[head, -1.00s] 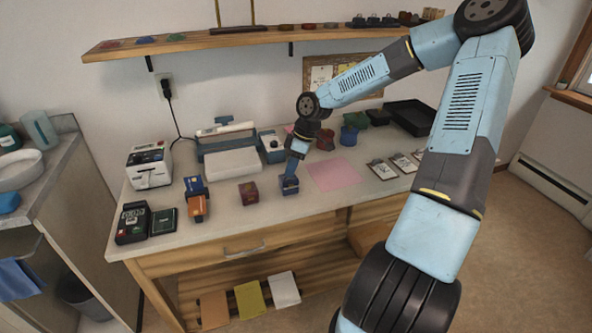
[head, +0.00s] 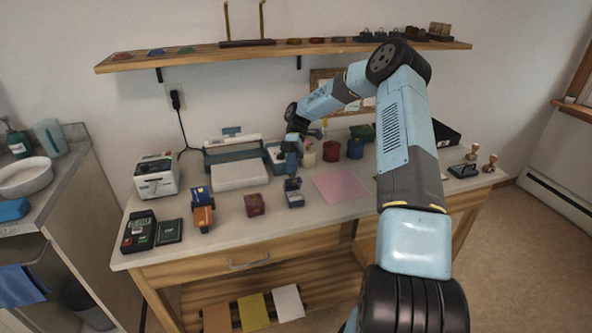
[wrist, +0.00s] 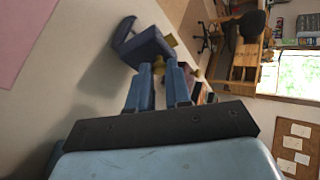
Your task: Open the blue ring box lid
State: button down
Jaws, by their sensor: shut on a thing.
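The blue ring box (head: 295,200) stands on the workbench, left of the pink sheet. Its lid (head: 292,184) looks raised at the back, with a paler inside showing in front. My gripper (head: 291,174) comes down from above and meets the lid. In the wrist view the dark blue box (wrist: 147,46) lies just beyond the fingertips of my gripper (wrist: 158,72). The fingers are shut on part of the box, seemingly the lid, with a small gold-coloured bit between the tips. The exact contact is partly hidden.
A dark red box (head: 254,205) stands left of the ring box, and an orange and blue stack (head: 203,215) farther left. The pink sheet (head: 340,187) is bare. A grey-white machine (head: 238,172) and small pots (head: 332,151) stand behind. A shelf (head: 270,52) hangs above.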

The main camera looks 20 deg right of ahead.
jog(key=shift+w+f+m+g, duration=0.3)
jog(key=shift+w+f+g, duration=0.35)
jog(key=shift+g, duration=0.45)
jog(key=shift+y, duration=0.3)
